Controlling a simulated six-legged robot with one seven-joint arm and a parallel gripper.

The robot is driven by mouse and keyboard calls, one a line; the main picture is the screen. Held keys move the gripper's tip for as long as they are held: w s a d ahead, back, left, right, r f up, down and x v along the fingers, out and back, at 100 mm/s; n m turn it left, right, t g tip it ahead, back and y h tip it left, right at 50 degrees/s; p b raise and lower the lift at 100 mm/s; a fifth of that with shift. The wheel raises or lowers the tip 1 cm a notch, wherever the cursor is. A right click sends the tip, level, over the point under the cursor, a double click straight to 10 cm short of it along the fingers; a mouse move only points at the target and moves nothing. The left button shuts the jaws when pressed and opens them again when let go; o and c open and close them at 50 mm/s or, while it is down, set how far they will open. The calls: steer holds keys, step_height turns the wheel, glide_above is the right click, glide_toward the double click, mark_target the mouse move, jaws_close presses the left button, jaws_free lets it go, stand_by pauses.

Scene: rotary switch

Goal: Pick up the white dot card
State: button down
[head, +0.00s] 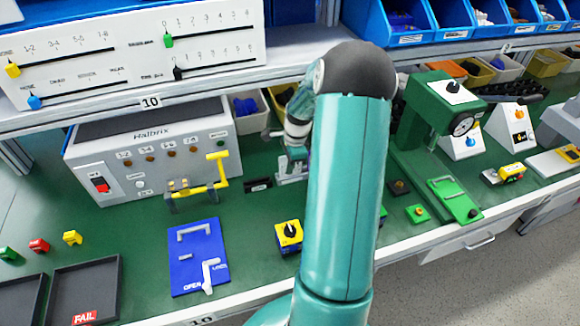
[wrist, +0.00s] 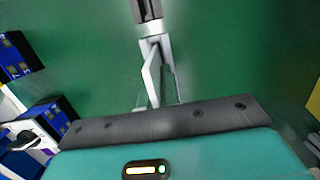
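I cannot pick out a white dot card for certain in either view; my arm covers the middle of the bench in the head view. My gripper (head: 292,166) points down just left of my upper arm, low over the green bench top. In the wrist view my pale gripper parts (wrist: 155,70) reach up the picture, seen nearly edge-on, so the gap between the fingers is not clear. A small dark object with a light stripe (wrist: 147,10) lies at or just past their tips; I cannot tell whether it touches them.
The Halbrix box (head: 150,150) with a yellow-handled lever (head: 200,185) stands left. A blue plate (head: 198,256) and a yellow rotary switch (head: 288,235) are in front. A small black block (head: 258,184) lies left of my gripper. A green press (head: 440,115) stands right.

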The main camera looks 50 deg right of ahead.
steer(key=shift+r, duration=0.1)
steer(key=shift+r, duration=0.6)
steer(key=s+a+r, duration=0.9)
steer(key=s+r, duration=0.1)
steer(key=r, duration=0.1)
steer(key=shift+r, duration=0.3)
